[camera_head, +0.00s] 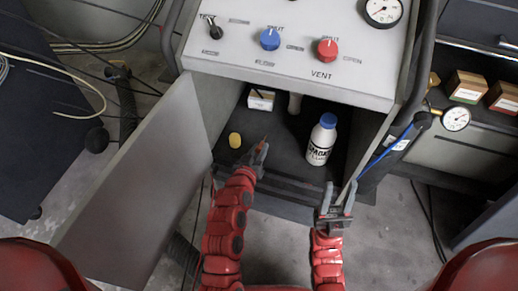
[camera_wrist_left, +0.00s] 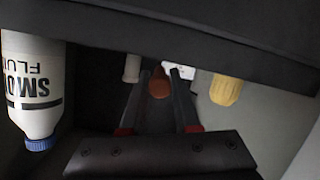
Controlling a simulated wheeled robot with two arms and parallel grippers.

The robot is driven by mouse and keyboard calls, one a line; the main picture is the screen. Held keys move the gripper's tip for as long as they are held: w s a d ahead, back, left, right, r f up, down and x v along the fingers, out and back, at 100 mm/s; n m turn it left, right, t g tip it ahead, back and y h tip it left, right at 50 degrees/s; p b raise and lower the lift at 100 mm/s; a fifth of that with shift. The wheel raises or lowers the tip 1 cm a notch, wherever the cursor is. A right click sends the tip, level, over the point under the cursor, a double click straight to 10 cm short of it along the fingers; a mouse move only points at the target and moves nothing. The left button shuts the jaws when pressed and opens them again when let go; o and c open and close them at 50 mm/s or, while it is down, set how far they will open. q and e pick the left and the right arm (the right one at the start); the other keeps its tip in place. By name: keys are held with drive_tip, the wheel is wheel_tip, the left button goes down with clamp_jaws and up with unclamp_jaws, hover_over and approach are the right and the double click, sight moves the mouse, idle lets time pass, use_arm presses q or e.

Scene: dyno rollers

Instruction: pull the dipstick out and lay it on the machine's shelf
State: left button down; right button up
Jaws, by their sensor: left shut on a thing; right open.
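My left gripper (camera_head: 262,150) reaches into the open compartment of the grey machine and is shut on a small orange-brown piece. That piece, which looks like the grip of the dipstick (camera_wrist_left: 159,83), shows between the fingertips in the left wrist view. The rest of the dipstick cannot be made out. The machine's dark shelf (camera_head: 282,158) lies inside the compartment, under and beyond the left gripper. My right gripper (camera_head: 338,196) is open and empty in front of the compartment's right side.
A white bottle with a blue cap (camera_head: 322,140) stands on the shelf at the right. A yellow cap (camera_head: 235,140) is left of my left gripper. A small box (camera_head: 261,99) sits at the back. The open door (camera_head: 145,190) bounds the left side; the control panel (camera_head: 290,55) overhangs above.

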use_arm(q)
drive_tip(key=c, duration=0.6)
unclamp_jaws()
drive_tip(key=shift+o, duration=0.2)
drive_tip(key=p+v, duration=0.5)
drive_tip(key=v, duration=1.2)
drive_tip(key=shift+s, duration=0.25)
